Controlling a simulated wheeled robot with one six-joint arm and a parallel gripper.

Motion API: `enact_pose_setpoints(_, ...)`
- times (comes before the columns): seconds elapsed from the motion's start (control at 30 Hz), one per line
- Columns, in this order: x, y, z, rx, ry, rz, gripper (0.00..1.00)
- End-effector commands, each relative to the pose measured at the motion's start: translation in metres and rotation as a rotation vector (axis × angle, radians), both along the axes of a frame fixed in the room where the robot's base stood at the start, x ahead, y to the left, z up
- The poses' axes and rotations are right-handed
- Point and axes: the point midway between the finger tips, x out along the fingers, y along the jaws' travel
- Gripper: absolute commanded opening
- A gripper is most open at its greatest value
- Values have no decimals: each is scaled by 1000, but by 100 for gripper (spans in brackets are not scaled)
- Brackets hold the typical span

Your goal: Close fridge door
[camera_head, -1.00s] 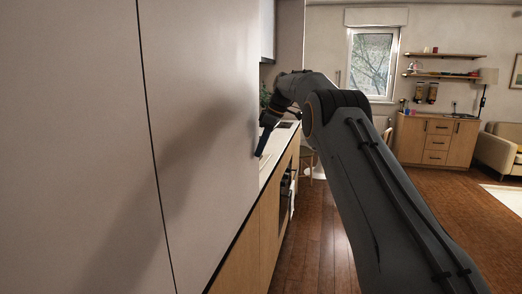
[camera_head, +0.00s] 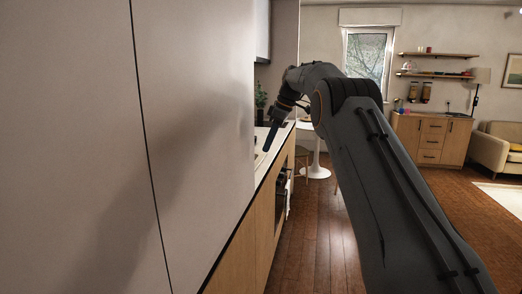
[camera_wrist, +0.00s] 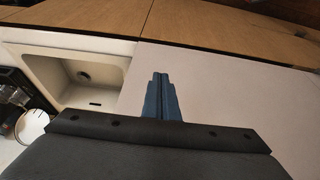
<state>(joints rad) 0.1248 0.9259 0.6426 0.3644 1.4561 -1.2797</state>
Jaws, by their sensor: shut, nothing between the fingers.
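Large, flat, pale panels fill the left of the head view, split by a thin dark upright seam. The panel to the right of the seam (camera_head: 200,130) looks like the fridge door; it appears flush with its neighbour, with no open gap visible. Its hinge and handle are not visible. My gripper (camera_head: 268,146) is just right of this panel's far edge, pointing down over the counter, seemingly clear of the panel. In the wrist view my gripper (camera_wrist: 160,78) is shut and empty, in front of a plain pale surface; I cannot tell whether they touch.
The counter (camera_head: 261,160) with wood-fronted cabinets (camera_head: 258,222) runs beyond the panels. A sink (camera_wrist: 85,75) shows in the wrist view. A white round-based table (camera_head: 317,170) stands further back. The wooden floor (camera_head: 312,235) beside the cabinets is open. A sideboard (camera_head: 432,140) stands far right.

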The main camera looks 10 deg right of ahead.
Motion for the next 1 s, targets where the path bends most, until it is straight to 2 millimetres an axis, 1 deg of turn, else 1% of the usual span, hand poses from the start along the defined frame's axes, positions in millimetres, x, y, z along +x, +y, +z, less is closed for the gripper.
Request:
enact_pose_setpoints(0.3, -8, -18, 50, 0, -1, 2, 0)
enact_pose_setpoints(0.4, -10, -21, 61, 0, 0, 2, 0)
enact_pose_setpoints(0.57, -12, -25, 71, 0, 2, 2, 0)
enact_pose_setpoints(0.67, -13, -25, 73, 0, 4, -2, 0)
enact_pose_setpoints(0.77, -14, -24, 71, -1, 15, -27, 0)
enact_pose_setpoints(0.87, -16, -21, 63, -4, 43, -93, 0)
enact_pose_setpoints(1.0, -27, -15, 41, -15, 92, -229, 0)
